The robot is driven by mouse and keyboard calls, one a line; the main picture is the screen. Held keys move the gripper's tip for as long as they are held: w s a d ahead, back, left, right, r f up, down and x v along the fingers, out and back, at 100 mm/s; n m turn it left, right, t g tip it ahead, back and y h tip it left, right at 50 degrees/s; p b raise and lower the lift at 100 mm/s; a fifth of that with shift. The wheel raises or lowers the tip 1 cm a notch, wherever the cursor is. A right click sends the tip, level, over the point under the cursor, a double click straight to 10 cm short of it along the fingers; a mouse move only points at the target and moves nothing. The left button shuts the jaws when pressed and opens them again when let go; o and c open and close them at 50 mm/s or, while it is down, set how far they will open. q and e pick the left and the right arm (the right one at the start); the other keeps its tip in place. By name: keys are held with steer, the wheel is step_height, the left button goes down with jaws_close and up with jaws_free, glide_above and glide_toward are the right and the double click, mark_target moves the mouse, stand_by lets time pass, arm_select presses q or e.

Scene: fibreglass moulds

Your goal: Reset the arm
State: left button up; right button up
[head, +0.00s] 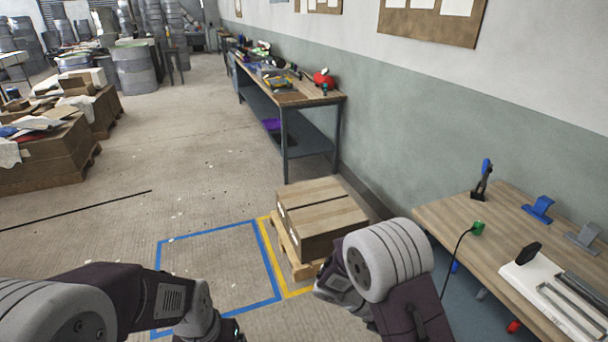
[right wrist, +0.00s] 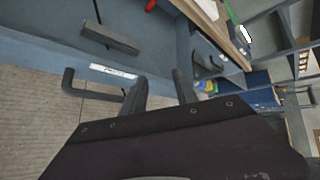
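My left arm (head: 130,300) comes in from the left in the head view, bent low; its gripper is below the picture. My right arm (head: 385,265) is bent in front of the boxes, and its gripper does not show in the head view. In the right wrist view my right gripper (right wrist: 160,80) has its two dark fingers apart with nothing between them. Behind them are a blue-grey panel, a dark handle (right wrist: 108,40) and a white label strip (right wrist: 112,71). I cannot tell whether the fingers touch anything.
A workbench (head: 440,215) with a white fixture (head: 555,300) and blue clamps (head: 538,208) stands at right. Brown boxes (head: 318,205) sit on a pallet beside a blue floor outline (head: 270,262). Another bench (head: 325,97) lines the wall. Floor at left-centre is clear.

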steer(key=s+a+r+m+y, duration=0.1)
steer(key=s+r+m+y, duration=0.2)
steer(key=s+m+y, duration=0.7)
steer(key=w+a+f+m+t, duration=0.1)
steer(key=w+a+m, duration=0.1)
steer(key=m, duration=0.7)
steer(key=w+a+f+m+t+y, duration=0.1)
steer(key=w+a+m+t, duration=0.1)
steer(key=a+m, duration=0.3)
steer(key=w+m, duration=0.1)
steer(key=m, duration=0.3)
steer(key=shift+m+t, duration=0.3)
steer(key=shift+s, duration=0.1)
